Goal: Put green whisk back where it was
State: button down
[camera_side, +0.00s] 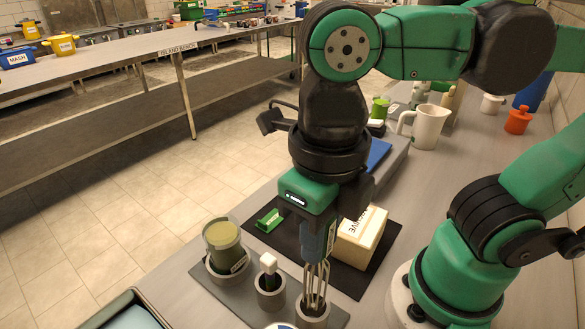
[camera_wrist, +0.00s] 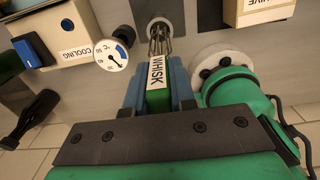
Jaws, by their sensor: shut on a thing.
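The green whisk shows in the wrist view (camera_wrist: 157,98) as a green handle with a white WHISK label, upright between my blue fingers. My gripper (camera_side: 324,250) is shut on this handle, and its fingers show on both sides of it in the wrist view (camera_wrist: 157,85). The whisk's wire loops (camera_side: 317,280) point down, with their lower ends inside a grey ring holder (camera_side: 313,318). I cannot tell whether the whisk rests on the bottom of the holder. In the side view my gripper hides most of the handle.
Beside it on the grey plate (camera_side: 213,301), one holder has a green cylinder (camera_side: 222,235) and another a white-topped tool (camera_side: 268,262). A cream box (camera_side: 361,239) and a small green item (camera_side: 269,220) lie on a dark mat (camera_side: 285,237). A white pitcher (camera_side: 429,127) stands behind.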

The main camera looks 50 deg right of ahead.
send_over(313, 306)
jog(key=shift+w+d+f, duration=0.1)
jog(key=shift+d+f, duration=0.05)
jog(key=shift+f, duration=1.35)
jog(key=shift+w+d+f, duration=0.1)
jog(key=shift+d+f, duration=0.05)
jog(key=shift+f, duration=1.3)
jog(key=c, duration=0.7)
grip_release()
jog(key=shift+f, duration=0.1)
